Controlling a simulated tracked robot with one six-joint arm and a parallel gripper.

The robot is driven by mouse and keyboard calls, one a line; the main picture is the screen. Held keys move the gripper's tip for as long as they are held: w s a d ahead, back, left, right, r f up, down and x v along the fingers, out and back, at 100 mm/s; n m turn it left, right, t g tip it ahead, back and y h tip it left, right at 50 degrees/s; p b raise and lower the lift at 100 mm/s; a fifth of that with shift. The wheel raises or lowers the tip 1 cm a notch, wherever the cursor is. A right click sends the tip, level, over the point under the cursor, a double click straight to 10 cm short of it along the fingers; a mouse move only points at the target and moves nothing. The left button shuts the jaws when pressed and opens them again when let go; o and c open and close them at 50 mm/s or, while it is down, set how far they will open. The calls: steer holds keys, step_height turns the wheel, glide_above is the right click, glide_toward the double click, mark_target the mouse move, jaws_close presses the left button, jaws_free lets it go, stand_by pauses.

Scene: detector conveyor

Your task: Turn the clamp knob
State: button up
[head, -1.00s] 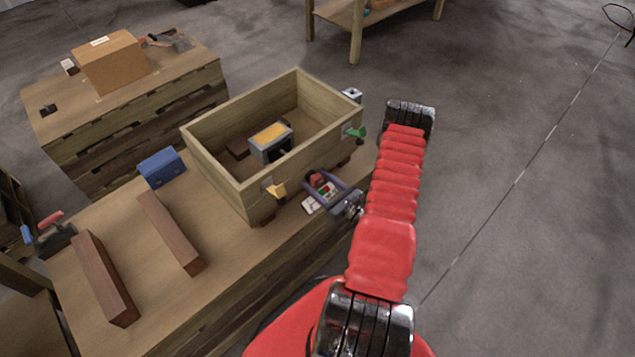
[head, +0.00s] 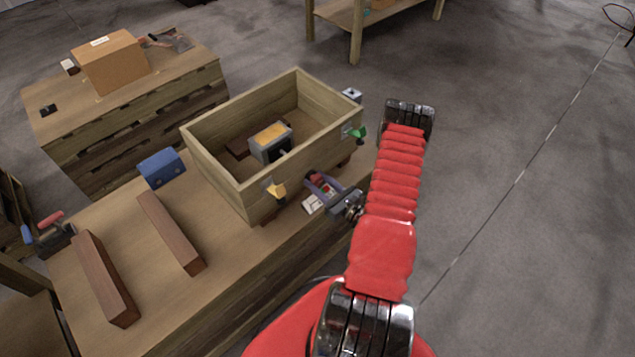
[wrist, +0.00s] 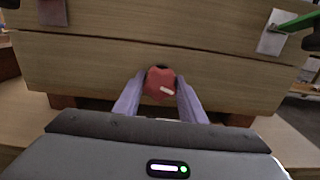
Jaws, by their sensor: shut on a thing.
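The clamp knob (wrist: 160,83) is red with a white mark, on the front wall of the wooden crate (wrist: 70,77). In the wrist view the white mark lies tilted, low and right on the knob. My gripper (wrist: 161,90) has its two purple fingers on either side of the knob and is shut on it. In the head view my gripper (head: 325,186) is at the crate's near side, and the knob shows as a small red patch (head: 317,178) partly hidden by the fingers.
A grey device (head: 268,154) with a yellow top sits inside the crate. A yellow latch (head: 276,191) and a green latch (head: 358,132) flank the knob. A blue block (head: 161,168) and two brown bars stand left.

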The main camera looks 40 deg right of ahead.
steer(key=shift+m, duration=0.4)
steer(key=shift+m, duration=2.6)
steer(key=shift+d, duration=0.1)
steer(key=o, duration=1.1)
steer(key=shift+c, duration=0.2)
steer(key=shift+s, duration=0.1)
steer(key=s, duration=1.3)
steer(key=shift+s+d, duration=0.15)
steer(key=shift+s, duration=0.2)
